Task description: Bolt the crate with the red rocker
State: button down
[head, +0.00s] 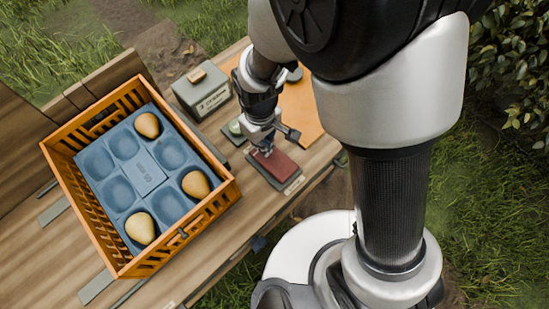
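The orange slatted crate (88,214) stands on the wooden bench at the left, holding a blue moulded tray (142,172) with three yellow pears and several empty cups. The red rocker (277,164) sits on a dark grey base right of the crate, close to the bench's front edge. My gripper (265,151) points down at the rocker's upper left end, on it or just above it; I cannot tell if they touch. Its fingers are small and partly hidden, so its opening is unclear. I cannot make out the bolt's state.
A grey-green box (198,97) with a label and wooden knob stands behind the rocker. A small green round thing (235,127) is left of my gripper. An orange mat (303,108) lies at the right. Metal strips (96,287) lie beside the crate.

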notch_tip(320, 180, up, 7)
jog(key=p, duration=0.5)
jog(key=shift+p, duration=0.4)
jog(key=shift+r, duration=0.1)
dwell(0.3)
jog(key=s+d+r+m+t, duration=0.25)
jog(key=d+r+m, duration=0.35)
jog(key=d+r, duration=1)
jog(key=s+d+r+m+t, duration=0.2)
jog(key=s+d+r+m, duration=0.2)
jog(key=s+r, duration=0.3)
jog(key=shift+d, duration=0.25)
jog(key=shift+w, duration=0.1)
